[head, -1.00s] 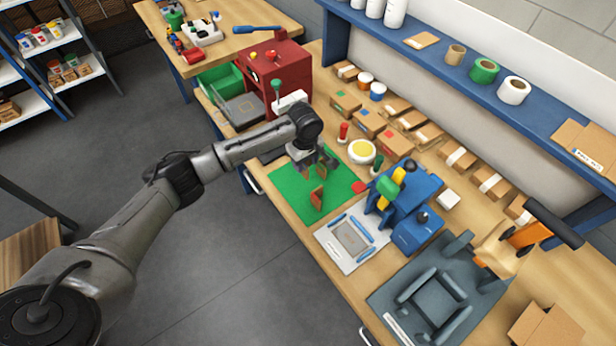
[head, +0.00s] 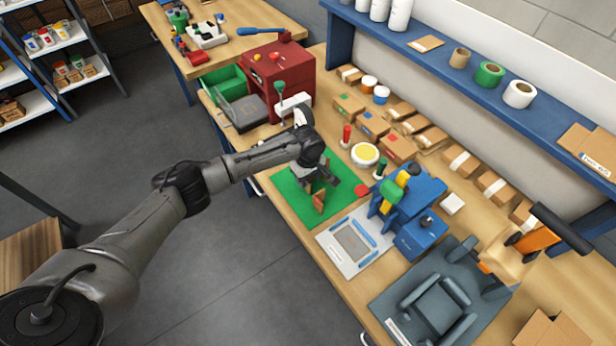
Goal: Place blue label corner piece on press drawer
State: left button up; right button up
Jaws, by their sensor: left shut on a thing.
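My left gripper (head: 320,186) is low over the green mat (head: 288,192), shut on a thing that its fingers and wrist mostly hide. This looks like one of the brown corner pieces. A brown corner piece (head: 318,204) shows upright on the mat, just in front of the fingers; I cannot tell if it touches them. No blue label can be made out on it. The red press (head: 283,70) stands at the back left of the bench. Its grey drawer (head: 243,113) is pulled out toward the left and looks empty. My right gripper is not in view.
A green bin (head: 222,80) sits beside the press drawer. A white plate fixture (head: 350,246) and a blue device (head: 412,215) stand right of the mat.

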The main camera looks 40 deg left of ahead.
pick_arm(q)
jog(key=shift+f, duration=0.1)
jog(key=o, duration=0.6)
